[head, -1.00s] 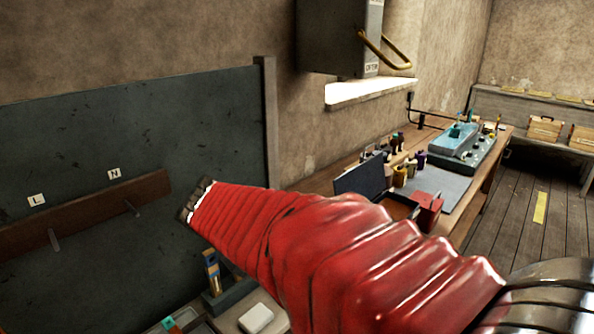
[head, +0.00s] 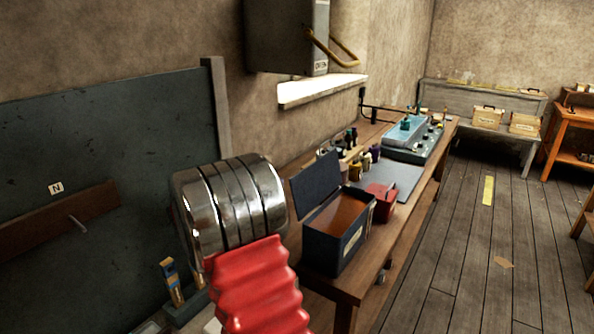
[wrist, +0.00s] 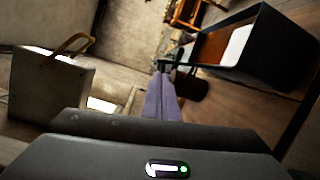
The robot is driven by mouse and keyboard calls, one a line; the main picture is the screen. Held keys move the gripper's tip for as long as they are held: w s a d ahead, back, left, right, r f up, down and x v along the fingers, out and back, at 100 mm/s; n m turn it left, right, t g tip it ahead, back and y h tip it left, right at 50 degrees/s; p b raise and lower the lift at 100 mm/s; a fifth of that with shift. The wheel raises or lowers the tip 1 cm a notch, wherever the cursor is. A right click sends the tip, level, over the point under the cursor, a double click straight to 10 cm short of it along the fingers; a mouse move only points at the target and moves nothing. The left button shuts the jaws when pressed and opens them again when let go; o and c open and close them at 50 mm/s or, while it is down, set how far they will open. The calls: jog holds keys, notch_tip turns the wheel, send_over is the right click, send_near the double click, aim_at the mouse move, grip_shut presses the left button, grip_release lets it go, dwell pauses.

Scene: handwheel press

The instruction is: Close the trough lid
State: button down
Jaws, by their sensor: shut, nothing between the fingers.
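The trough appears to be the dark blue open box (head: 339,246) with a brown inside, on the near end of the workbench in the head view. Its dark blue lid (head: 316,185) stands raised at the box's left, far side. A dark box-like shape (wrist: 285,58) at upper right of the wrist view may be the same trough. My gripper (wrist: 167,66) shows in the wrist view with its two purple-grey fingers together, shut and empty. It appears apart from the box. In the head view my arm's steel and red sections show left of the trough, and the fingers are hidden.
A red block (head: 382,199) is close behind the trough. Bottles (head: 356,168) and a blue machine (head: 409,135) stand farther along the bench (head: 425,178). A grey wall box (head: 287,36) with a brass handle hangs above. The plank floor (head: 470,250) at right is mostly clear.

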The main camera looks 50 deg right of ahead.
aim_at(314, 181)
jog(key=shift+w+d+f+h, duration=0.1)
jog(key=shift+w+d+h, duration=0.3)
jog(key=shift+w+d, duration=0.4)
jog(key=s+d, duration=0.1)
jog(key=d, duration=0.8)
jog(key=shift+s+d+r, duration=0.25)
jog(key=shift+d, duration=0.15)
jog(key=shift+s, duration=0.1)
